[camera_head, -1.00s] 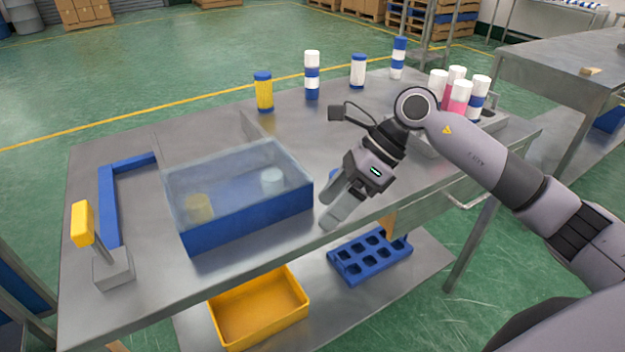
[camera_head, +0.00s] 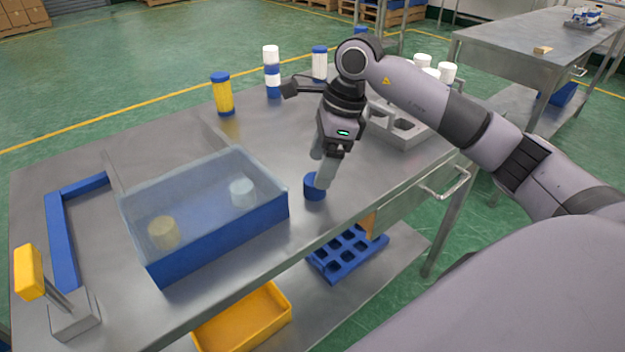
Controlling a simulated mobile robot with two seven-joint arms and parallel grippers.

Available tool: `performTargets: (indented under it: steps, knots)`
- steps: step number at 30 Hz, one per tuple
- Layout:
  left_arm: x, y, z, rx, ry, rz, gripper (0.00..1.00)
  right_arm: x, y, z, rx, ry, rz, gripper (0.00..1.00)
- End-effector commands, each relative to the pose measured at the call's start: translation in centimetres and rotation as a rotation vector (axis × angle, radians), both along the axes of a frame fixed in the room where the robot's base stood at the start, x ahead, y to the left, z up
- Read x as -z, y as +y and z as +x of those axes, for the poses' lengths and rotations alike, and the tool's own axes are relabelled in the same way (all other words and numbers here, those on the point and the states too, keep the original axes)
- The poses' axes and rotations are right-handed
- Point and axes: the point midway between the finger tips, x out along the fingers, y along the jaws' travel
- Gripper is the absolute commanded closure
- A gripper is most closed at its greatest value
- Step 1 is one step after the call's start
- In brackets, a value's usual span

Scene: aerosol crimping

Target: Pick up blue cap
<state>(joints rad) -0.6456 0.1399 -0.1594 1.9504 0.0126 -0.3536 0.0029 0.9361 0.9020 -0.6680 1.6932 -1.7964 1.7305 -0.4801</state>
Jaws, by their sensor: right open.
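The blue cap (camera_head: 314,188) is a short dark blue cylinder on the metal table, to the right of the clear-walled box. My right gripper (camera_head: 320,177) points down at the cap from above, with its fingertips at the cap's upper edge. It is open. A finger covers part of the cap's top, and I cannot tell whether it touches the cap. My left gripper is not in view.
A blue-based box with clear walls (camera_head: 222,238) stands to the left, holding a white cap (camera_head: 242,192) and a yellow cap (camera_head: 163,233). A yellow can (camera_head: 222,95) and white-and-blue cans stand behind. A grey holder (camera_head: 398,128) is at the right.

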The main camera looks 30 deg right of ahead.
Motion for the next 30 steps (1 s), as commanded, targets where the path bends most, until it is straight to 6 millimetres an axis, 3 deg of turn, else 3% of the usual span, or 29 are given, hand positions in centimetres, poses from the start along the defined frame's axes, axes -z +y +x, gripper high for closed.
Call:
performTargets:
  steps: [9,17,22,23,30]
  knots:
    - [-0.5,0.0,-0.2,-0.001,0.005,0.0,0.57,4.1,1.2,0.4,0.0,0.003,0.003,0.22]
    - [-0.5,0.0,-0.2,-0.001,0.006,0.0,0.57,4.4,1.2,0.5,0.0,0.0,0.001,0.22]
    - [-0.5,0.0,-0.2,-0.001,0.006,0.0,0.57,4.4,1.2,0.5,0.0,0.0,0.002,0.75]
    - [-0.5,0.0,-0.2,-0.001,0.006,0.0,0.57,4.4,1.2,0.5,0.0,0.0,0.002,0.8]
    - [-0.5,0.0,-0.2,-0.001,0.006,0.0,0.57,4.3,1.2,0.5,0.0,0.0,0.002,0.81]
